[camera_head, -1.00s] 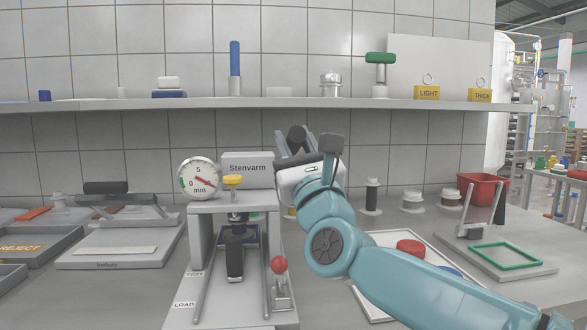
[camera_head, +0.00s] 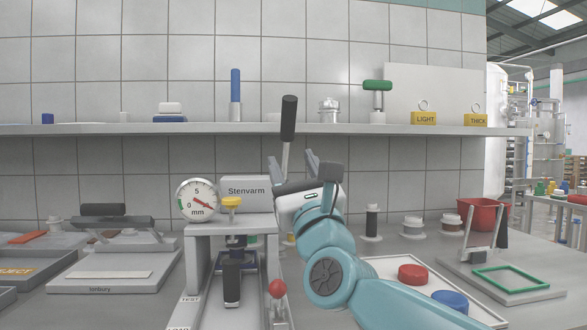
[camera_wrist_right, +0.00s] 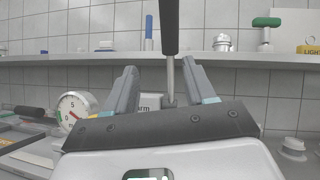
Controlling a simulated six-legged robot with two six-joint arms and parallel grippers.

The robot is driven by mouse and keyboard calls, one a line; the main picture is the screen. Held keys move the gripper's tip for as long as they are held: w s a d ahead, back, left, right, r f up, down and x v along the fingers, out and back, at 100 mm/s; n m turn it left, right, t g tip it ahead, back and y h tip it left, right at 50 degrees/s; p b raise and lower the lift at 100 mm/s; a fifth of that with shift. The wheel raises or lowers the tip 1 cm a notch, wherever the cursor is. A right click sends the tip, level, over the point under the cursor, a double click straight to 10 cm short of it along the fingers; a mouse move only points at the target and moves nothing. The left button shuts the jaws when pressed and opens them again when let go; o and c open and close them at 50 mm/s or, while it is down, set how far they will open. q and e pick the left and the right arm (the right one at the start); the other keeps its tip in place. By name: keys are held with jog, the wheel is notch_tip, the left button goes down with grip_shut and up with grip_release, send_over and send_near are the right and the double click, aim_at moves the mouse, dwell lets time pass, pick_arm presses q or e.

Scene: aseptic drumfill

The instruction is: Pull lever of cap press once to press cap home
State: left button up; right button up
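The press marked Stenvarm (camera_head: 246,191) stands at centre left, with a round dial (camera_head: 197,201) and a yellow knob (camera_head: 232,202) on top. A lever with a black handle (camera_head: 288,118) and a metal shaft rises nearly upright at its right. The lever's foot is hidden behind my right gripper (camera_head: 292,167). In the right wrist view the black handle (camera_wrist_right: 168,25) is above the gripper, and the shaft (camera_wrist_right: 170,78) passes between or just beyond the spread fingers. No grip on it shows. My left gripper is out of view.
A red ball knob (camera_head: 277,288) stands on the press's front right. A white tray with a red disc (camera_head: 411,274) and a blue disc (camera_head: 450,302) lies to the right. A shelf (camera_head: 330,128) runs behind the lever. A grey scale-like unit (camera_head: 110,270) stands left.

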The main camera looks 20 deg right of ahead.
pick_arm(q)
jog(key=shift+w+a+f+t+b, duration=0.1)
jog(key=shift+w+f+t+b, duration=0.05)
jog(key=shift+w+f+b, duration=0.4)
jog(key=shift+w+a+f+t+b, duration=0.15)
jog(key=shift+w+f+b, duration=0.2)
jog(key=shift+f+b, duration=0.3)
pick_arm(e)
jog(key=v, duration=1.6)
jog(key=shift+s, duration=0.15)
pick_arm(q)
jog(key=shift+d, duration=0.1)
pick_arm(e)
jog(key=shift+f, duration=0.1)
